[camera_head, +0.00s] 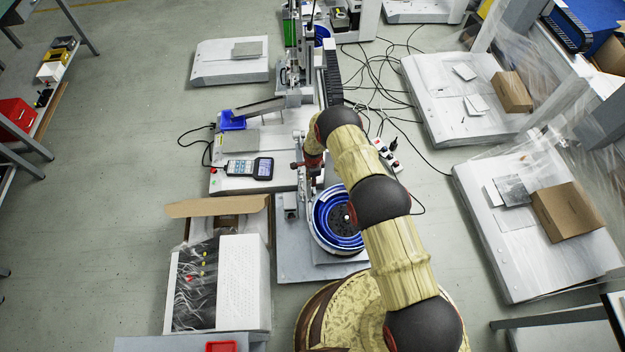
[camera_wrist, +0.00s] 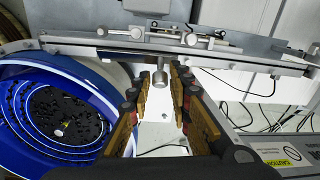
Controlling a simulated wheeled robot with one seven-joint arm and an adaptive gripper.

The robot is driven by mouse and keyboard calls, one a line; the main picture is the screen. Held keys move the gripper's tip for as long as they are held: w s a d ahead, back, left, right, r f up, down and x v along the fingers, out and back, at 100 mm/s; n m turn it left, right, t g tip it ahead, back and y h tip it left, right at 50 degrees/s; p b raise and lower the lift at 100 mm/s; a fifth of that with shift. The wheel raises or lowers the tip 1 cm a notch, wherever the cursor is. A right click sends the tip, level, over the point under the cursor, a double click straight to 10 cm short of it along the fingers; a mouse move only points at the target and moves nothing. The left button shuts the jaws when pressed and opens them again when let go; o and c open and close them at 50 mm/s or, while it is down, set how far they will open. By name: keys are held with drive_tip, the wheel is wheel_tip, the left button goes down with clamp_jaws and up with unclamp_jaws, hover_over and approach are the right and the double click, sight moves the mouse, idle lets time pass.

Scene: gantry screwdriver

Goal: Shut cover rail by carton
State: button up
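In the wrist view a long grey metal rail (camera_wrist: 225,60) runs across the upper part, ahead of my gripper (camera_wrist: 158,88). A short metal post with a round tip (camera_wrist: 160,77) projects from the rail's side, between my fingertips. My fingers stand apart with a gap on both sides of the post; I cannot tell any contact. In the head view my gripper (camera_head: 311,163) is at the machine beside the blue bowl, partly hidden by my arm. An open carton (camera_head: 218,207) stands left of it. I cannot tell whether the rail is the cover rail.
The blue bowl feeder (camera_head: 323,222) holds dark small parts and sits close to my gripper; it also shows at left in the wrist view (camera_wrist: 88,80). A handheld controller (camera_head: 248,168) lies on a white base at left. Cables (camera_head: 377,75) cross the floor behind.

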clamp_jaws()
drive_tip(key=shift+a+h+b, duration=0.15)
drive_tip(key=shift+h+b, duration=0.15)
drive_tip(key=shift+b, duration=0.1)
drive_tip(key=a+h+b, duration=0.1)
drive_tip(key=b, duration=0.1)
drive_tip(key=h+b, duration=0.2)
drive_tip(key=shift+a+f+b, duration=0.2)
drive_tip(key=shift+a+b, duration=0.2)
drive_tip(key=shift+a+f+h+b, duration=0.15)
drive_tip(key=shift+a+h, duration=0.25)
drive_tip(key=shift+h, duration=0.65)
drive_tip(key=shift+a+r+h+b, duration=0.15)
drive_tip(key=shift+a+h, duration=0.2)
drive_tip(key=shift+h, duration=0.7)
drive_tip(key=shift+o, duration=2)
unclamp_jaws()
drive_tip(key=shift+f, duration=0.1)
drive_tip(key=shift+o, duration=0.2)
